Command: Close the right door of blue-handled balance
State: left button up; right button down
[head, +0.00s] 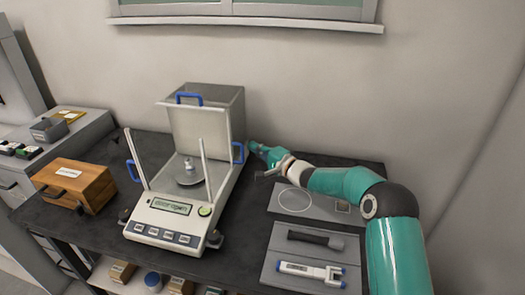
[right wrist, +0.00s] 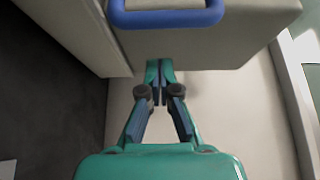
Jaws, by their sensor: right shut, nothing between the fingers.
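The blue-handled balance (head: 170,215) stands on the dark table, with a small metal weight (head: 189,168) on its pan. Its right-side blue handle (head: 240,152) sits toward the rear of the balance. Another blue handle (head: 130,171) is on the left side, nearer the front, and one (head: 189,96) is at the top. My right gripper (head: 252,147) is shut and empty, just right of the right-side handle. In the right wrist view its closed fingertips (right wrist: 160,66) point at a pale housing beneath a blue handle (right wrist: 167,17). Contact cannot be told. My left gripper is out of view.
A wooden box (head: 74,186) stands left of the balance. On the right lie a grey mat (head: 322,212) with a white circle and another mat (head: 268,262) with a black tool (head: 316,239) and a white-blue instrument (head: 311,272). The wall is close behind.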

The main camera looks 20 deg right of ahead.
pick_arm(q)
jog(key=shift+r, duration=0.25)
pick_arm(e)
jog(key=shift+s+a, duration=1.3)
jog(key=shift+s, duration=0.05)
